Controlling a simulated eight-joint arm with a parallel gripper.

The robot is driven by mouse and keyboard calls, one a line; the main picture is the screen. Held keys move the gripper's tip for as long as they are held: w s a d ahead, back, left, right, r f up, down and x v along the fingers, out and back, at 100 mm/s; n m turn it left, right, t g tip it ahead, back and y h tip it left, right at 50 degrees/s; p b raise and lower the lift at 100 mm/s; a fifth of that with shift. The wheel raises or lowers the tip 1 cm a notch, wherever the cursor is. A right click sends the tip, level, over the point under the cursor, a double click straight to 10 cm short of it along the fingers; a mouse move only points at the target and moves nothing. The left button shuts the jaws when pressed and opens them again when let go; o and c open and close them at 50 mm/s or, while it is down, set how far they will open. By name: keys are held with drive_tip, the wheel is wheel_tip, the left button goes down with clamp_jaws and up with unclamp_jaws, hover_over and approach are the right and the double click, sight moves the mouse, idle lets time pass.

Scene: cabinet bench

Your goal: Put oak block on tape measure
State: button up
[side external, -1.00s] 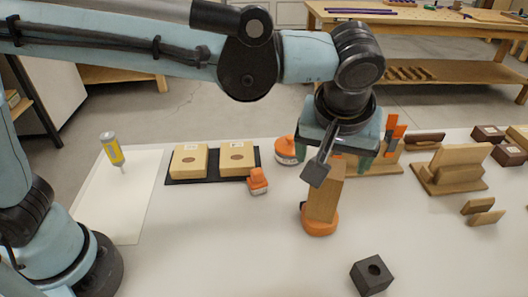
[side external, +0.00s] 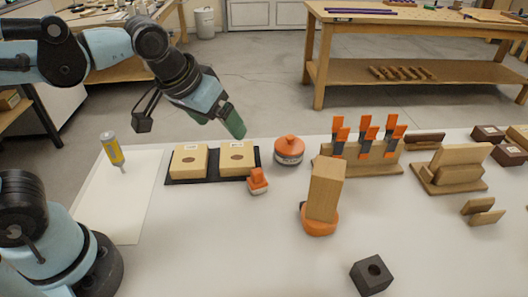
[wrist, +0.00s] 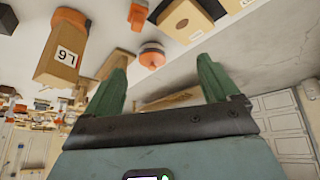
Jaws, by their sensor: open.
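The oak block (side external: 326,188) stands upright on an orange tape-measure-like body (side external: 319,223) on the white bench. The body's round orange edge shows under the block's base; the block hides most of its top. The wrist view shows the block (wrist: 66,48) with an "L6" label, its base against the orange body (wrist: 74,17). My gripper (side external: 219,122) is up and to the left of the block, well apart from it, above the back of the two-block tray. Its green fingers (wrist: 163,82) are spread and nothing is between them.
A round orange-and-dark item (side external: 289,151) and a small orange item (side external: 258,181) stand left of the block. A dark tray (side external: 212,177) holds two pale blocks. A rack of orange-handled tools (side external: 362,160) is behind; a dark holed cube (side external: 371,275) is in front.

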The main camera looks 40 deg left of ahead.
drive_tip(key=s+a+f+m+t, duration=0.1)
drive_tip(key=s+a+f, duration=0.2)
drive_tip(key=a, duration=0.2)
drive_tip(key=shift+s+a+f, duration=0.2)
drive_tip(key=shift+s+f, duration=0.05)
drive_tip(key=shift+f, duration=0.1)
drive_tip(key=shift+o, duration=0.4)
